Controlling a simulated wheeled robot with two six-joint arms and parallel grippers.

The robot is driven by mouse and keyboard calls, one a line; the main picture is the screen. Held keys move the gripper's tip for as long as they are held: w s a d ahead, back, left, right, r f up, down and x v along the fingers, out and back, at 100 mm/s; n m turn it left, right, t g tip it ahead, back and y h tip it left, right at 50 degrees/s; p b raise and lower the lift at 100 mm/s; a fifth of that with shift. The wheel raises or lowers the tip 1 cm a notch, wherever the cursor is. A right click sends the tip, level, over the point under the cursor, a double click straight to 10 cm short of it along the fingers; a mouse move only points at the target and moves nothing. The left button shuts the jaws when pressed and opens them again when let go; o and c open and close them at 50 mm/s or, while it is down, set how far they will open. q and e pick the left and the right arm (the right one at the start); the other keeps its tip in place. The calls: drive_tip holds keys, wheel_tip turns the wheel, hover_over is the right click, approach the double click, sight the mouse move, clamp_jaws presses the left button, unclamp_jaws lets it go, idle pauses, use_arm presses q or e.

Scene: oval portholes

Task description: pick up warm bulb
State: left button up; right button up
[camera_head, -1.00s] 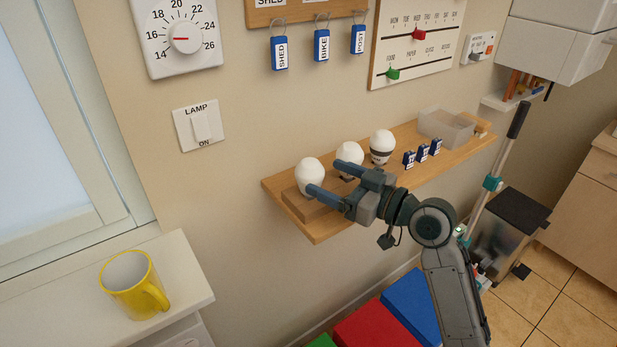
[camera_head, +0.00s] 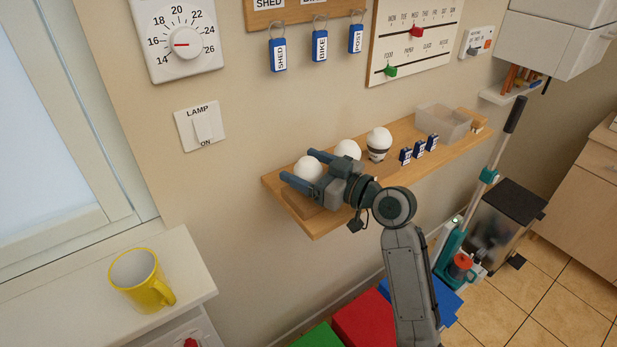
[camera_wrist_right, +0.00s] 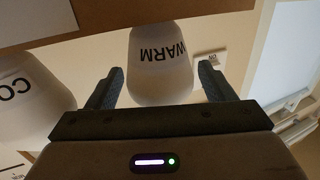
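The warm bulb (camera_wrist_right: 162,65) is white with the word WARM on it, upside down in the right wrist view. It stands between the two spread fingers of my right gripper (camera_wrist_right: 165,90), with gaps on both sides. In the head view the leftmost bulb (camera_head: 308,169) on the wooden shelf (camera_head: 318,227) sits between the fingers of my right gripper (camera_head: 299,172), which hide its lower part. A second white bulb (camera_head: 347,150) stands behind the gripper. It appears at the left of the wrist view, partly lettered CO (camera_wrist_right: 30,90). My left gripper is not in view.
A dark-banded bulb (camera_head: 379,141), several small blue padlocks (camera_head: 419,150) and a clear bin (camera_head: 443,123) stand farther right on the shelf. A lamp switch (camera_head: 201,125) is on the wall. A yellow mug (camera_head: 141,281) stands on the left counter.

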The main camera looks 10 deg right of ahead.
drive_tip(key=c, duration=0.9)
drive_tip(key=shift+r, duration=0.15)
drive_tip(key=shift+c, duration=0.2)
